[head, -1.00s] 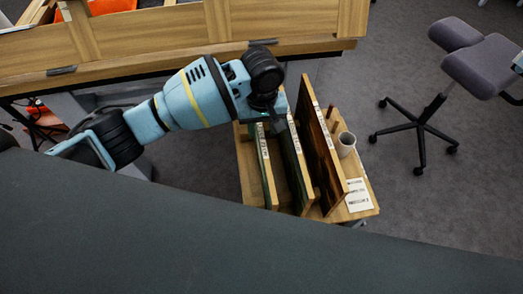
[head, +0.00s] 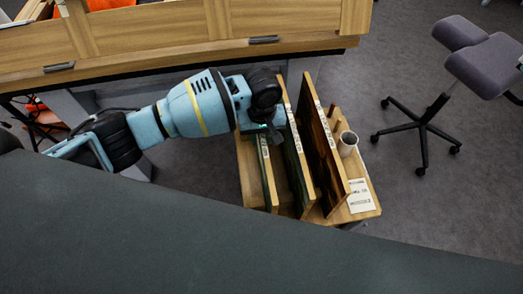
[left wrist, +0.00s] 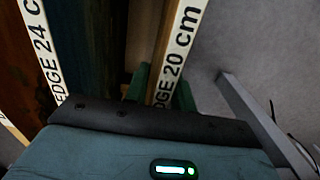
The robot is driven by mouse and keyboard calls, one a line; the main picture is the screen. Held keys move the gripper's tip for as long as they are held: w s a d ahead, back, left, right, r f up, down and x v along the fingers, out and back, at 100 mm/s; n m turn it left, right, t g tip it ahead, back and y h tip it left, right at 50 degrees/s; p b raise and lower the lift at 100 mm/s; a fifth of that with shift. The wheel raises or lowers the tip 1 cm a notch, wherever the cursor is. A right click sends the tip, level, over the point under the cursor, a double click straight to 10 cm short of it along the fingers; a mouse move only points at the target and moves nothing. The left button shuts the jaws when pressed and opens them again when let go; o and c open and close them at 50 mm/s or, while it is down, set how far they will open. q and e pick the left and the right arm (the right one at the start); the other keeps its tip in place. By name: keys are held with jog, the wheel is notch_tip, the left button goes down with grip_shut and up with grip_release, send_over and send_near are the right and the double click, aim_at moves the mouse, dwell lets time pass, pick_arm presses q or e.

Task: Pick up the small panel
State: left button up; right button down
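The small panel (head: 267,175) stands on edge at the left of the low wooden rack (head: 248,188). In the left wrist view its white edge label (left wrist: 176,58) reads "EDGE 20 cm". My left gripper (head: 262,138) is over its far end. In the left wrist view, the gripper's greenish fingers (left wrist: 162,88) show on both sides of the panel's edge. Whether they press on it cannot be made out; the dark gripper body hides the fingers' lower parts. My right gripper is not in view.
A middle panel (head: 298,165) and a taller panel (head: 325,145) stand to the right in the rack. A cup (head: 347,143) and a white card (head: 360,196) are at its right end. A wooden desk (head: 180,50) is behind, an office chair (head: 430,110) at right.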

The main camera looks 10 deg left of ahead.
pick_arm(q)
jog(key=c, duration=0.5)
grip_shut()
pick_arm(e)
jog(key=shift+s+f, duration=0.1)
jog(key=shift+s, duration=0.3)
pick_arm(q)
jog(key=shift+r, duration=0.1)
